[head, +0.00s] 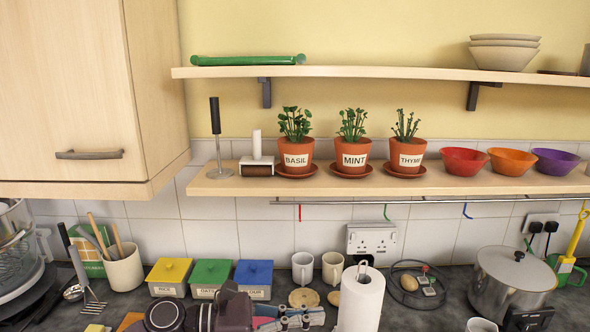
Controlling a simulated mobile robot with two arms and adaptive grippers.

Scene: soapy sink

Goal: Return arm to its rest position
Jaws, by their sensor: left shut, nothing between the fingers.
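My left gripper (295,323) is low in the picture, at the bottom edge left of the paper roll. Its dark body and wrist lie to the left of the fingers. The fingers are close together and hold nothing. They are over the counter, in front of the two mugs, and the bottom edge cuts off part of the view there. I cannot make out my right gripper.
A paper roll (361,300) stands close right of my left gripper. Yellow (169,281), green (211,281) and blue (253,281) tins stand behind it. A steel pot (510,283) stands at right. A shelf (440,181) with potted herbs runs above.

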